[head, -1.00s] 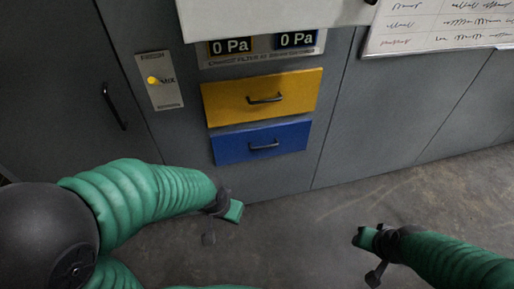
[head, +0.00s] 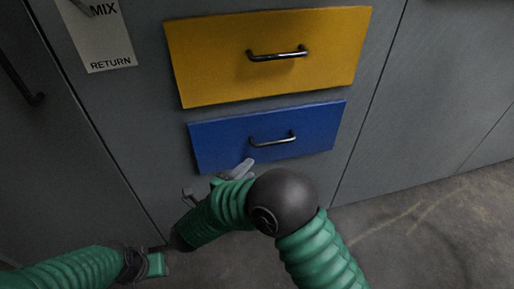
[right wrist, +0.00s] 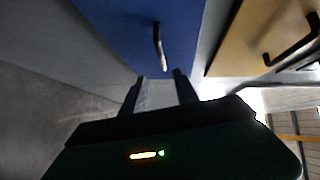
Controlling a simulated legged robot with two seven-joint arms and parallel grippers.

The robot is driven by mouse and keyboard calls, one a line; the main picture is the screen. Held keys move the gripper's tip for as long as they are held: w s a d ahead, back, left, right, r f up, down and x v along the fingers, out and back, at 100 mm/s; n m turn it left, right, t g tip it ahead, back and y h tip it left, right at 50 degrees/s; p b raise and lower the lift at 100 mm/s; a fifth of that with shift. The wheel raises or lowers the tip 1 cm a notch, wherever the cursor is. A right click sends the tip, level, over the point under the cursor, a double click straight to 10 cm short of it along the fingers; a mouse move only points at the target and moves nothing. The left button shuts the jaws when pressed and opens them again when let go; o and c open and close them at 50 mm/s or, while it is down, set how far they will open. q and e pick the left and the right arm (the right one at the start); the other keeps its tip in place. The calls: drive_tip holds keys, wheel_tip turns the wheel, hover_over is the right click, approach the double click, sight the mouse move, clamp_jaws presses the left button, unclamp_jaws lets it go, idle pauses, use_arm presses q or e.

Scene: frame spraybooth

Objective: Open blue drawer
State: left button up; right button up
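The blue drawer (head: 222,142) is the lower of two drawers in the grey cabinet front. Its front looks closed, much like the drawer above, and carries a dark bar handle (head: 273,141). My right gripper (head: 216,180) is open and empty, below and left of that handle, at the drawer's lower edge. In the right wrist view, my right gripper (right wrist: 159,88) has its two fingers apart, with the handle (right wrist: 160,46) ahead between their lines and not touched. My left gripper (head: 154,265) is low at the left, away from the drawer; its fingers are unclear.
A yellow drawer (head: 215,65) with its own dark handle (head: 277,54) sits directly above. A MIX/RETURN plate (head: 103,37) is at the upper left, and a dark door handle (head: 22,83) is at the far left. The concrete floor (head: 425,235) is clear at the right.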

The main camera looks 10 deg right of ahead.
sight(274, 144)
drive_tip(key=b+x, duration=0.4)
drive_tip(key=x, duration=1.1)
drive_tip(key=shift+w+d, duration=0.1)
drive_tip(key=shift+d, duration=0.1)
drive_tip(key=shift+w+d+b, duration=0.3)
drive_tip(key=shift+w+d, duration=0.05)
drive_tip(key=shift+w, duration=0.05)
clamp_jaws()
drive_tip(key=shift+s+f, duration=0.1)
